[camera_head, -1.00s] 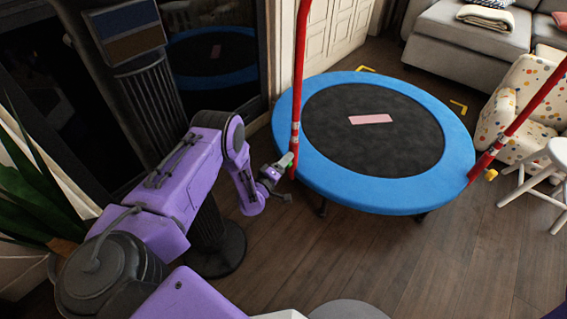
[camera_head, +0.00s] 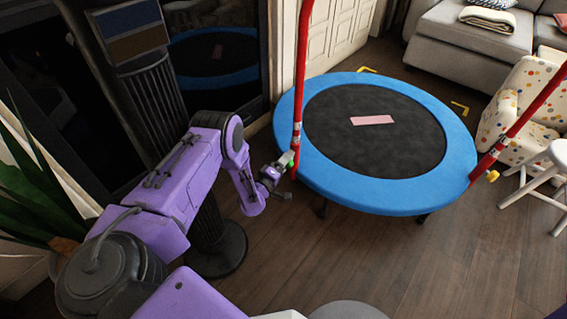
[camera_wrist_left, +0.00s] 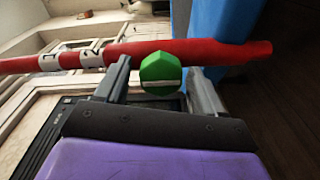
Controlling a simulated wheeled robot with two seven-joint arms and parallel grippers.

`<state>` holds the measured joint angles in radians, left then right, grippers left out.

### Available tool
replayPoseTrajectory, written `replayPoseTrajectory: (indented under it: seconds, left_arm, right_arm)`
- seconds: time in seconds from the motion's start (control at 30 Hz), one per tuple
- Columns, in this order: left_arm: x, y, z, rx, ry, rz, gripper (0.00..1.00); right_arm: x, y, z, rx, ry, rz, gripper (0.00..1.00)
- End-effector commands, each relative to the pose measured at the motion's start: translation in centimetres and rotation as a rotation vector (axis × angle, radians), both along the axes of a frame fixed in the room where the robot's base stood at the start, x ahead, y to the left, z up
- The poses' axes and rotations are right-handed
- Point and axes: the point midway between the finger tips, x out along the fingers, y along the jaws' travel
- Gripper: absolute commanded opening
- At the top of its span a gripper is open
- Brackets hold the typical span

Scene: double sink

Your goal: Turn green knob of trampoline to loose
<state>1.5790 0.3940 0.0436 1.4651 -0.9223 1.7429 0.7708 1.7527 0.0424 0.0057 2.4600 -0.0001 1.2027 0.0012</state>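The trampoline (camera_head: 290,118) has a blue rim, a dark mat and red handle posts. The green knob (camera_wrist_left: 161,72) is on the left red post (camera_head: 301,80); in the left wrist view it lies between my left gripper's two fingers, with the red post (camera_wrist_left: 200,50) running behind it. My left gripper (camera_head: 284,165) is at the lower end of that post. In the wrist view its fingers are apart on either side of the knob; a gap shows at the left finger, and whether the right finger touches is unclear. My right gripper is not in view.
A dark ribbed column (camera_head: 152,105) stands close behind my left arm, in front of a dark glass panel. A yellow knob (camera_head: 492,175) is on the right red post. A white stool (camera_head: 557,152) and dotted armchair (camera_head: 520,105) are at right. Wooden floor in front is clear.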

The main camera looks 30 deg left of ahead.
Motion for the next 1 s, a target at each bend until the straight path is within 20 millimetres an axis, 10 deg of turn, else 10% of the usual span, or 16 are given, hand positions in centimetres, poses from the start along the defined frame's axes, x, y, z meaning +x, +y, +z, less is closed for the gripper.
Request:
replayPoseTrajectory:
  seconds: [0.23, 0.63, 1.0]
  left_arm:
    - [-1.2, -0.2, 0.2, 0.000, 0.003, -0.004, 0.69]
    - [-9.7, -0.1, 0.2, -0.001, 0.003, -0.001, 0.69]
    - [-10.6, 0.0, 0.0, -0.001, 0.000, 0.001, 0.69]
  right_arm:
    - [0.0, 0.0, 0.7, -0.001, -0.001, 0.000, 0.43]
    - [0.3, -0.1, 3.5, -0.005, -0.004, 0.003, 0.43]
    - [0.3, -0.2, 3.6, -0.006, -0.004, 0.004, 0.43]
